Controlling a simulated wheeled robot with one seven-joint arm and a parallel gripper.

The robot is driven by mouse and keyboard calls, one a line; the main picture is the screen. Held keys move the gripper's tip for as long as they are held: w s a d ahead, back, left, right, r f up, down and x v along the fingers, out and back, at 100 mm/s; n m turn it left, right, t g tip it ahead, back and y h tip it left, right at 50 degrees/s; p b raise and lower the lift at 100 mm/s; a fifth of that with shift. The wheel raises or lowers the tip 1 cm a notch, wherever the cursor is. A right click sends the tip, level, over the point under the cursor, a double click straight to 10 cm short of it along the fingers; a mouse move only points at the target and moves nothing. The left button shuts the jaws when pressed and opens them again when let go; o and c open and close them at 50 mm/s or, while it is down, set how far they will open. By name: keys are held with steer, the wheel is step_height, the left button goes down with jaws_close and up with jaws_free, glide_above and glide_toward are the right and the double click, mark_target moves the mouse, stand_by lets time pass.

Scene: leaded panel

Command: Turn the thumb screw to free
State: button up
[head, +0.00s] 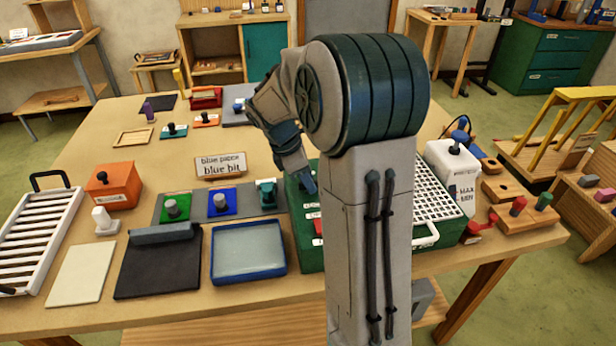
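My gripper (306,184) points down over the back left part of a green machine (312,256) on the table. Only a bluish finger end shows clearly, so I cannot tell whether it is open or touching anything. My arm covers the middle of the machine. Red and white marks show on the machine's left part, and a white grid top (437,190) shows on the right. I cannot make out a thumb screw for certain; it may be hidden behind my gripper or arm.
Left of the machine are a small teal piece (266,193), a blue plate (223,204) and a green plate (174,208) with grey knobs, and a blue-rimmed tray (248,279). A sign (220,164) stands behind.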

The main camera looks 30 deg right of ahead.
steer(key=shift+f, duration=0.15)
jaws_close()
